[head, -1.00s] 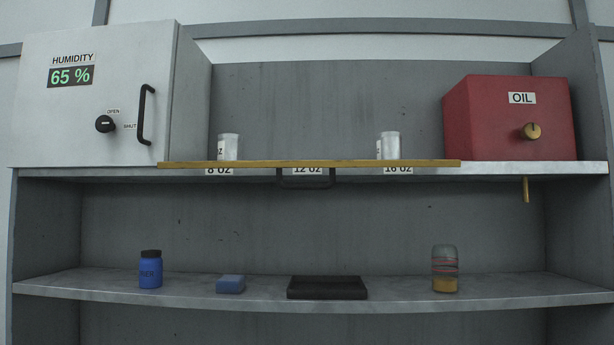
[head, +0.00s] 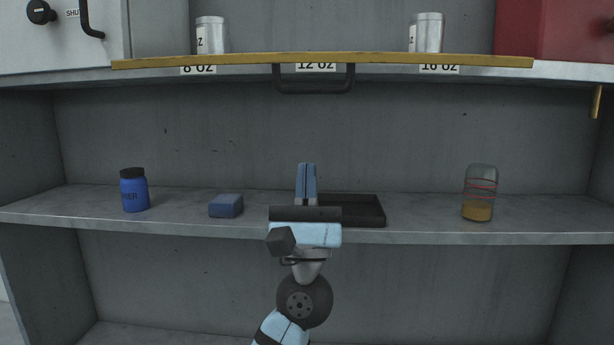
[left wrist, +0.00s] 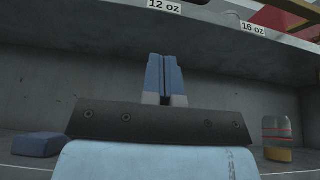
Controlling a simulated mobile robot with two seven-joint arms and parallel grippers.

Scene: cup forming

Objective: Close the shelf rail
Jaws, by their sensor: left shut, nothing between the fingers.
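The shelf rail (head: 400,59) is a long yellow-brown bar along the front of the upper shelf in the head view. A dark handle (head: 314,90) hangs below its middle. Its right part also shows at the top right of the left wrist view (left wrist: 292,8). My left gripper (head: 306,168) points up in front of the lower shelf, below the handle and apart from it. Its blue fingers are together with nothing between them, and they show in the left wrist view (left wrist: 164,60). My right gripper is not in view.
Two white containers (head: 211,36) (head: 427,34) stand behind the rail. On the lower shelf (head: 420,237) are a blue bottle (head: 134,191), a blue sponge (head: 226,206), a black tray (head: 362,224) and a jar (head: 479,194). A red oil box (head: 560,30) stands at upper right.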

